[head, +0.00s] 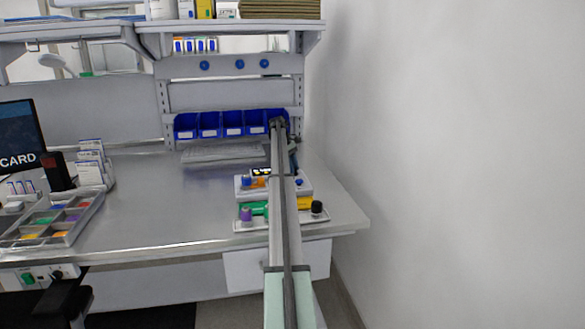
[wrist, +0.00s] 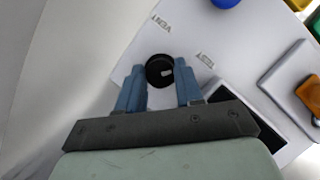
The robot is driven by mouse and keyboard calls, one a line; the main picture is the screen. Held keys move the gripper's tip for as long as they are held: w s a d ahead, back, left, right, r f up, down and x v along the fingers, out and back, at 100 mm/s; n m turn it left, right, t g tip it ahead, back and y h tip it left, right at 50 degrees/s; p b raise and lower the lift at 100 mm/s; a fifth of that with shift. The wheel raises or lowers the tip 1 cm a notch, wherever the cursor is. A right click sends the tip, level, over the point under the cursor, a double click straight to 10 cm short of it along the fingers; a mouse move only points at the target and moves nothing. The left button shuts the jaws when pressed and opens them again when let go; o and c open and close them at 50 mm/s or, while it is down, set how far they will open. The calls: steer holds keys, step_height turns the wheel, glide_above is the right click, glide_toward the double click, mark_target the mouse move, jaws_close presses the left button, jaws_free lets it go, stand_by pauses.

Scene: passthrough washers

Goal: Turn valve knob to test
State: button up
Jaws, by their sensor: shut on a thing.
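In the wrist view the valve knob (wrist: 158,65) is round and black, with a small white mark on its right side. It stands on a white panel (wrist: 120,55). A VENT label (wrist: 161,22) is above it in the picture, and a TEST label (wrist: 205,60) is to its right. The mark faces roughly the TEST side; its exact angle is hard to read. My gripper (wrist: 160,82) has its two blue fingers on either side of the knob, shut on it. In the head view my arm hides the knob.
A dark screen (wrist: 245,108) lies right of the fingers on the panel. In the head view a blue knob (head: 299,182) sits right of my arm, and a tray (head: 297,222) with coloured parts is in front. Blue bins (head: 233,124) line the back. The left-middle bench (head: 150,200) is clear.

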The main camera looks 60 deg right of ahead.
steer(key=shift+m, duration=0.4)
steer(key=o, duration=1)
steer(key=shift+o, duration=0.2)
